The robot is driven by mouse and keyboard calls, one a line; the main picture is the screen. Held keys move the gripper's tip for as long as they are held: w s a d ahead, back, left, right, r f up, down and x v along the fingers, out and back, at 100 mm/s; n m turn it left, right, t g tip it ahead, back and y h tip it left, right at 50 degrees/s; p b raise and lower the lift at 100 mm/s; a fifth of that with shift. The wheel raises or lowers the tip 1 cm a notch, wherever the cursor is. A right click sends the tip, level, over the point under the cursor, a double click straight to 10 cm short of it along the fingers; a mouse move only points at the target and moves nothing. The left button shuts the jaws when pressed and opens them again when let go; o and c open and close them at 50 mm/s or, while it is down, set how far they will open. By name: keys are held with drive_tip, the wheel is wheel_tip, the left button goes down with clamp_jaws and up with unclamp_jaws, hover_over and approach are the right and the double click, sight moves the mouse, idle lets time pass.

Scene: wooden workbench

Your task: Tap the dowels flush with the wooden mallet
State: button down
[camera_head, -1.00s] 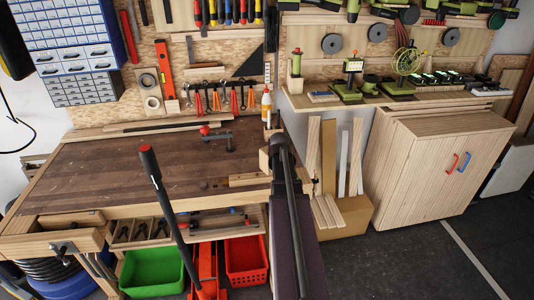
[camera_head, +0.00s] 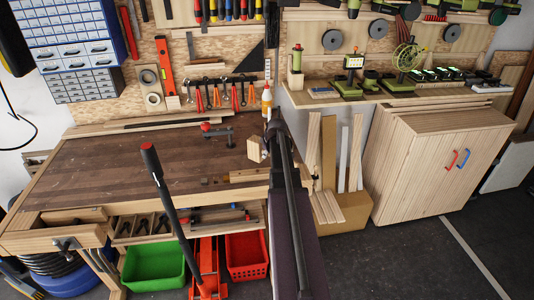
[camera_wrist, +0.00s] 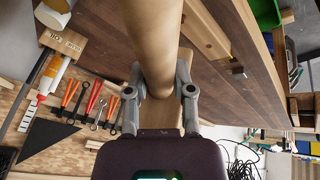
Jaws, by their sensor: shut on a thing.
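My gripper (camera_wrist: 162,88) is shut on a round pale wooden handle in the wrist view. I take this as the handle of the wooden mallet (camera_wrist: 153,35). In the head view a pale wooden block, which looks like the mallet's head (camera_head: 257,149), shows tilted beside the end of my arm, above the right part of the bench. My arm hides the gripper there. A pale wooden workpiece (camera_head: 247,176) lies near the bench's front right edge. In the wrist view the workpiece (camera_wrist: 205,32) has a short round peg (camera_wrist: 238,72) near it, perhaps a dowel. Dowel heights cannot be told.
The brown workbench (camera_head: 110,165) is mostly clear on the left. A clamp (camera_head: 217,131) stands towards the back, and a glue bottle (camera_head: 266,99) stands near the tool wall. A red-handled dark bar (camera_head: 163,195) rises in front of the bench. Green and red bins (camera_head: 153,265) sit below.

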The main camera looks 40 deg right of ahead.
drive_tip(key=shift+f+b, duration=1.6)
drive_tip(key=shift+f, duration=0.05)
drive_tip(key=shift+f, duration=0.1)
wheel_tip(320, 180, down, 4)
drive_tip(key=b, duration=0.4)
drive_tip(key=shift+f+b, duration=0.25)
drive_tip(key=shift+b, duration=0.1)
wheel_tip(320, 180, up, 4)
drive_tip(key=p, duration=0.4)
drive_tip(key=shift+r, duration=0.15)
